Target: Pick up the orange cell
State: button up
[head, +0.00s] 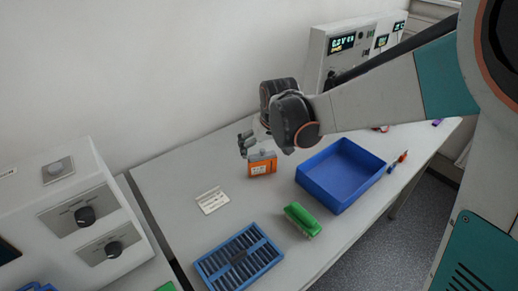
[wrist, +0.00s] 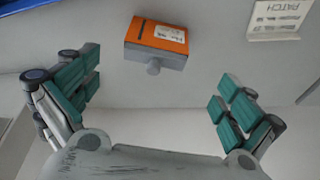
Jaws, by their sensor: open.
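The orange cell (head: 262,169) is a small orange block with a white label and a grey top. It stands on the white table beneath my gripper in the head view. In the wrist view the orange cell (wrist: 157,38) lies ahead of the fingertips, between their lines, with a grey knob toward me. My gripper (wrist: 155,98) is open and empty, its teal-padded fingers wide apart on both sides. In the head view my gripper (head: 250,144) is just above and slightly left of the cell. Whether the fingers touch it there is hard to tell, but the wrist view shows a gap.
A white label card (head: 212,200) lies left of the cell. A blue bin (head: 343,176) stands to the right, a green block (head: 301,220) and a blue slotted rack (head: 238,257) in front. The wall is close behind. A control box (head: 82,213) stands at left.

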aim_at(263, 159)
jog(key=b+x, duration=0.1)
jog(key=x, duration=0.5)
jog(key=shift+b, duration=0.3)
jog(key=shift+b+x, duration=1.3)
jog(key=shift+x, duration=1.4)
jog(key=shift+s+d, duration=0.15)
jog(key=shift+d, duration=0.15)
jog(key=shift+c, duration=0.6)
jog(key=c, duration=1.3)
jog(key=shift+r, duration=0.15)
notch_tip(263, 159, up, 20)
jog(key=p, duration=0.6)
jog(key=shift+p, duration=0.35)
